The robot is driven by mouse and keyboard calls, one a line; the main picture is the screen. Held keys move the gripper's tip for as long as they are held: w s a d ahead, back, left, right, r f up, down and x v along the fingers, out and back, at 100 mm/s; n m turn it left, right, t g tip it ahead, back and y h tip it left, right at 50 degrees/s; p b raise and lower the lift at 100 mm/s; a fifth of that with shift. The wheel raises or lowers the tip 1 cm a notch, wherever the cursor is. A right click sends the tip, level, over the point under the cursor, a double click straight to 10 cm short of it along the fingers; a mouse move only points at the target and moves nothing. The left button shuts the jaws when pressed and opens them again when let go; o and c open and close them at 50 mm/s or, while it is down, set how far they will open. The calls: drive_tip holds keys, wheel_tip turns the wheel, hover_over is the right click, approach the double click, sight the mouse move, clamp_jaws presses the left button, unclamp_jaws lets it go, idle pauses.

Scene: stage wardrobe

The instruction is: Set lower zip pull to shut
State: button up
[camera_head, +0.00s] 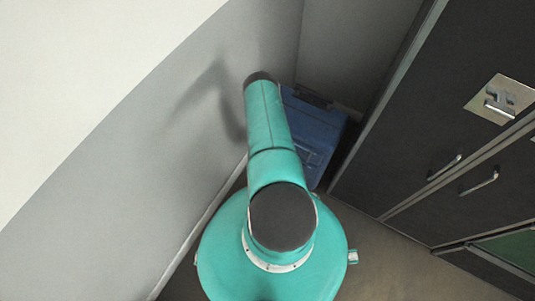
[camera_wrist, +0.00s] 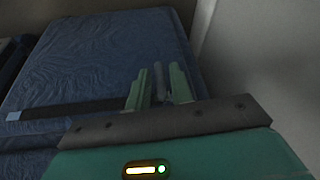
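The blue case (camera_wrist: 105,55) fills the upper left of the wrist view. A dark strip (camera_wrist: 70,109), which looks like a zip band, crosses it, with a small pale tab (camera_wrist: 13,116) at its left end. My gripper (camera_wrist: 160,84) is at the strip's right end, its two green fingers apart. A slim grey upright piece (camera_wrist: 157,76) shows between them; I cannot tell if it is the lower zip pull or if the fingers touch it. In the head view the blue case (camera_head: 320,128) stands in the corner, partly behind my arm, which hides my gripper.
A pale grey wall (camera_wrist: 260,60) rises close on the right in the wrist view. In the head view a grey partition (camera_head: 150,150) runs along the left, and dark cabinets with metal handles (camera_head: 478,181) stand on the right. Bare floor (camera_head: 395,270) lies between them.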

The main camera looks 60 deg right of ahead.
clamp_jaws()
drive_tip(key=s+d, duration=0.1)
drive_tip(key=s, duration=1.5)
drive_tip(key=shift+d, duration=0.3)
drive_tip(key=shift+s, duration=0.1)
drive_tip(key=shift+o, duration=1.5)
unclamp_jaws()
drive_tip(key=v, duration=1.4)
